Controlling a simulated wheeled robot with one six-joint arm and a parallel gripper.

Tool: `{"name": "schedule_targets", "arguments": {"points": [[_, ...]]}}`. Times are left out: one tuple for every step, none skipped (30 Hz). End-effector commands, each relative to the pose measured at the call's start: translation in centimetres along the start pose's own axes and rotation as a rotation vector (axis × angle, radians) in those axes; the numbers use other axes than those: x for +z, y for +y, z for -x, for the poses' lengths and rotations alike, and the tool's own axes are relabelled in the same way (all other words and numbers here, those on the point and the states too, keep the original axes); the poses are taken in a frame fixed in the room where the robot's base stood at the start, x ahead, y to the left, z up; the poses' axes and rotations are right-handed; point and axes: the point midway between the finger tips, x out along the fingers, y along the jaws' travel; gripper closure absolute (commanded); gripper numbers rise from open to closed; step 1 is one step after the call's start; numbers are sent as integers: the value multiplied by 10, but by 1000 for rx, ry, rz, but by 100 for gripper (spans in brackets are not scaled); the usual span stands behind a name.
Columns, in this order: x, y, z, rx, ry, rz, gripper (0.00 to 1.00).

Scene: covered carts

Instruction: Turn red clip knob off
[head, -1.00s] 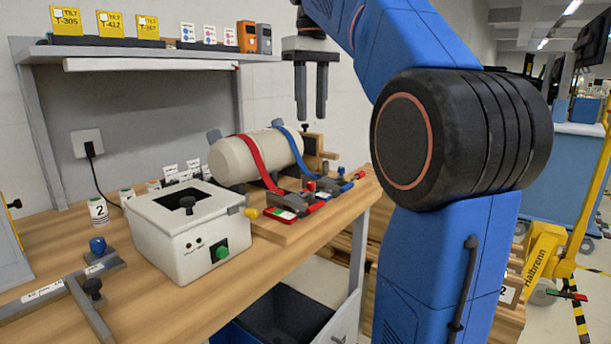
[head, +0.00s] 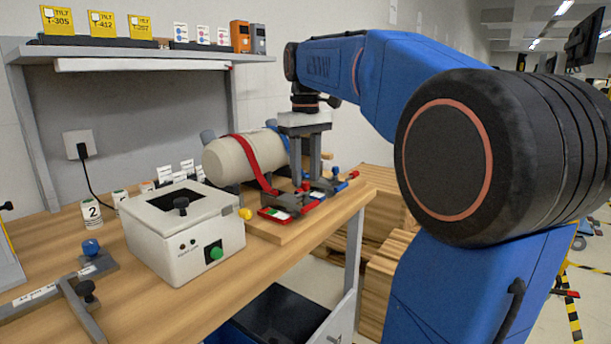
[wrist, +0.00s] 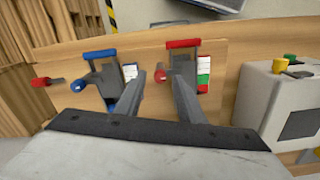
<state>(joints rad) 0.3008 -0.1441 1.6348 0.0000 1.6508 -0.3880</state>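The red clip shows in the wrist view with a red bar (wrist: 183,43) and a red-green-white label (wrist: 203,72). Its small red knob (wrist: 161,76) appears between my fingertips, with a visible gap on each side. I cannot tell how far the tips are above the knob.
A blue clip (wrist: 100,54) stands close beside the red one. A cream cylinder (head: 230,160) under a red strap (head: 256,162) lies behind. A white box (head: 165,240) with a green button stands left. A shelf (head: 130,52) hangs above the bench.

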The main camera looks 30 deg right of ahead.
Motion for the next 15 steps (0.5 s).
{"name": "schedule_targets", "arguments": {"points": [[0,0,-4,0,-1,0,65],[0,0,-6,0,-1,0,65],[0,0,-8,0,-1,0,65],[0,0,-9,0,0,0,65],[0,0,-9,0,0,0,65],[0,0,-10,0,0,0,65],[0,0,-10,0,0,0,65],[0,0,-10,0,0,0,65],[0,0,-10,0,0,0,65],[0,0,-10,0,0,0,65],[0,0,-10,0,0,0,65],[0,0,-10,0,0,0,65],[0,0,-10,0,0,0,65],[0,0,-10,0,0,0,69],[0,0,-10,0,0,0,79]]}}
